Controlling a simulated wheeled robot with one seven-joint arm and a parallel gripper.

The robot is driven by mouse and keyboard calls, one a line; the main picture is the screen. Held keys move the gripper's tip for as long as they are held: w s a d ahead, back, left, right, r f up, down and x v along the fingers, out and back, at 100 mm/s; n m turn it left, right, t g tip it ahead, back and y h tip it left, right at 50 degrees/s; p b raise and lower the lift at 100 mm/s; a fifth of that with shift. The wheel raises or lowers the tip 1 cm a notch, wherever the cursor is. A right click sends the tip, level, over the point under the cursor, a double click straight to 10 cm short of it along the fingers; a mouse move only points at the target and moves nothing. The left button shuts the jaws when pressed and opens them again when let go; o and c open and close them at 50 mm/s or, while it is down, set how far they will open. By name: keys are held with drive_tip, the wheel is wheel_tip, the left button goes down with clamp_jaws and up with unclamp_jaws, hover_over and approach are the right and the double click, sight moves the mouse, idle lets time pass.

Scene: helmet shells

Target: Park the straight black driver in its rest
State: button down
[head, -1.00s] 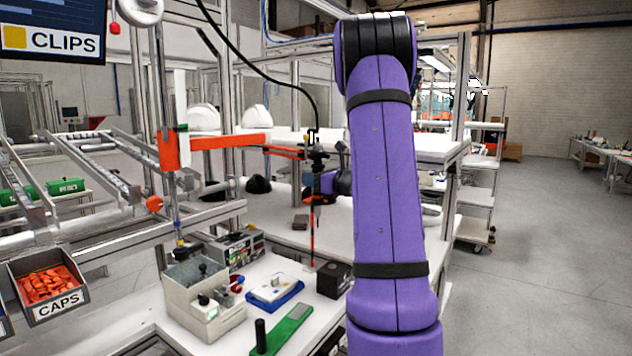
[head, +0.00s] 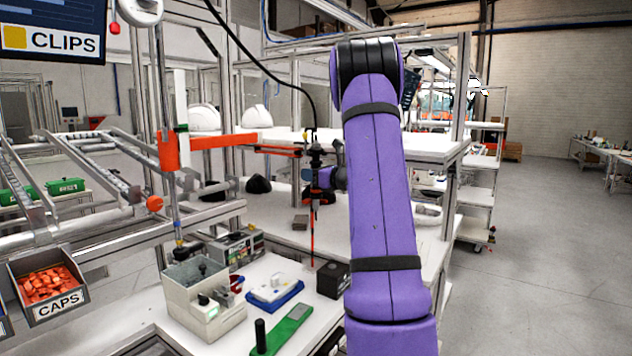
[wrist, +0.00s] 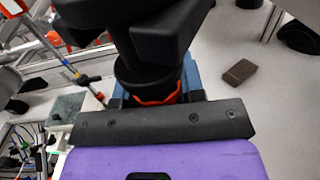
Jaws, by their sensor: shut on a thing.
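The straight black driver (head: 316,158) stands upright in the head view, below the end of a jointed orange arm (head: 270,149) and a black hose. A thin red and black shaft (head: 312,238) runs down from it, its tip close above the white bench beside a black block (head: 334,279). My gripper (head: 318,180) is shut around the driver's body, and partly hides it. In the wrist view my dark gripper (wrist: 160,45) fills the top middle, and I cannot tell the driver from it. I cannot tell for sure which item is the driver's rest.
On the white bench stand a grey box (head: 185,310), a blue tray (head: 277,300) with a white part, and a green plate (head: 284,333) with a black peg. A small dark block (head: 300,222) lies behind. A caps bin (head: 47,285) is at left. Open floor lies right.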

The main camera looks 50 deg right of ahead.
idle(0.4)
unclamp_jaws()
drive_tip(key=s, duration=1.1)
drive_tip(key=shift+d, duration=0.2)
idle(0.6)
idle(0.5)
